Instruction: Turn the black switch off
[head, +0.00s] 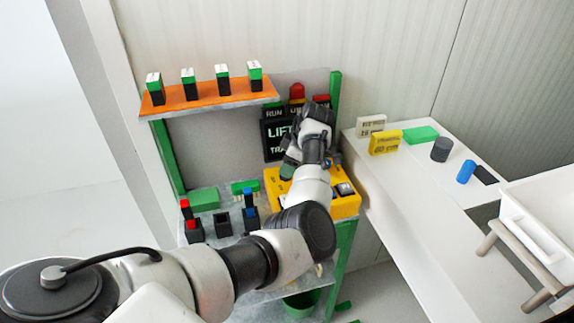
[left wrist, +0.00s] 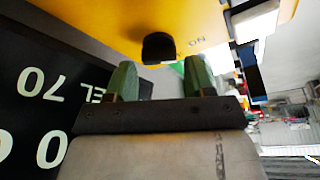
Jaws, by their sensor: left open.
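The black switch (left wrist: 158,47) shows in the left wrist view as a dark rounded knob on a yellow box (left wrist: 110,15). An inverted "ON" marking (left wrist: 196,41) is beside it. My left gripper (left wrist: 160,80) is open, with its two green fingertips apart and the switch just beyond the gap between them. I see no clear contact. In the head view, the yellow box (head: 345,207) stands on the green-framed bench, with my left gripper (head: 289,166) at its back left part. My arm and gripper hide the switch there. My right gripper is not in view.
A black sign with white lettering (head: 277,130) stands behind the gripper. An orange shelf (head: 205,97) holds several green-and-black blocks above. Black blocks with red and blue tops (head: 194,230) stand left of the box. A white table (head: 430,200) with small items is right.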

